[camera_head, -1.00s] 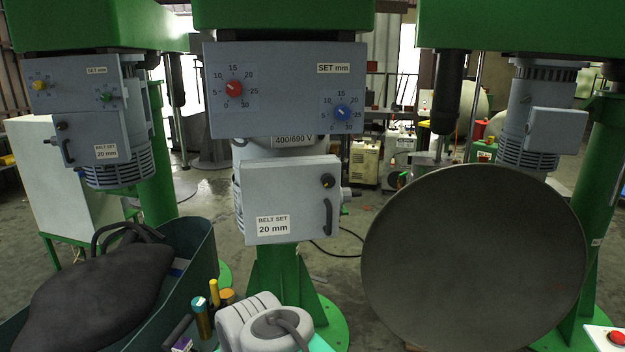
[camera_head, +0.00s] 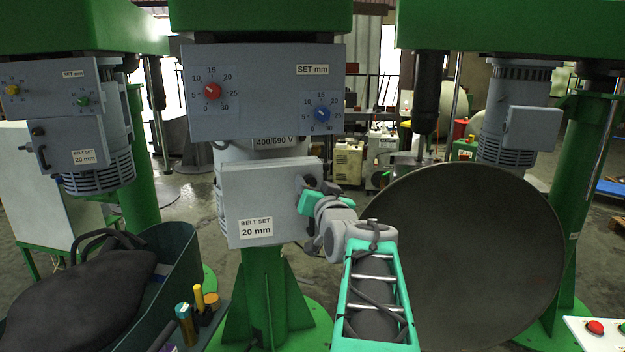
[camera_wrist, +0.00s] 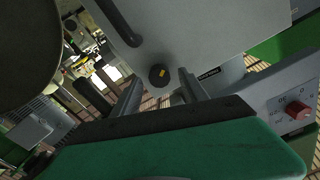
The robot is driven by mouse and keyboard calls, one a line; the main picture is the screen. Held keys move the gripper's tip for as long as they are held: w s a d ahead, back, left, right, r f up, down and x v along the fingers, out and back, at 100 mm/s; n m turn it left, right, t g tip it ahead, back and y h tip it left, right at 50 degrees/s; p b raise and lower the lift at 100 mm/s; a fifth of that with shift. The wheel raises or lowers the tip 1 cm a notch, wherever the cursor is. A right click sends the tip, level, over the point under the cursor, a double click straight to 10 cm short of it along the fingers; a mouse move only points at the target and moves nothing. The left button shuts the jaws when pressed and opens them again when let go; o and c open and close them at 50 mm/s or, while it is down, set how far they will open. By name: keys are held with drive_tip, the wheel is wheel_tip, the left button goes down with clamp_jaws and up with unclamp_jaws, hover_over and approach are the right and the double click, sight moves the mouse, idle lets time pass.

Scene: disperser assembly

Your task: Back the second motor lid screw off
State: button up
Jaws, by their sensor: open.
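The middle motor's grey lid (camera_head: 250,195) bears a "BELT SET 20 mm" label. Its black round screw knob (camera_wrist: 159,75) shows a yellow mark in the wrist view, with the dark lid handle (camera_wrist: 120,22) beyond it. My gripper (camera_head: 306,190) is at the lid's right edge in the head view, where it mostly hides the knob and handle. In the wrist view my gripper (camera_wrist: 160,85) is open, its two fingers on either side of the knob with visible gaps. I cannot tell whether the fingers reach around the knob's depth.
Above the lid is a grey panel (camera_head: 262,90) with a red dial (camera_head: 213,91) and a blue dial (camera_head: 322,113). A large dark disc (camera_head: 465,260) stands close on the right. A green bin (camera_head: 185,265) with a black sack is at left. Similar motors flank both sides.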

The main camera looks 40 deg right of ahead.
drive_tip(key=shift+w+d, duration=0.15)
drive_tip(key=shift+w, duration=0.2)
clamp_jaws()
idle(0.3)
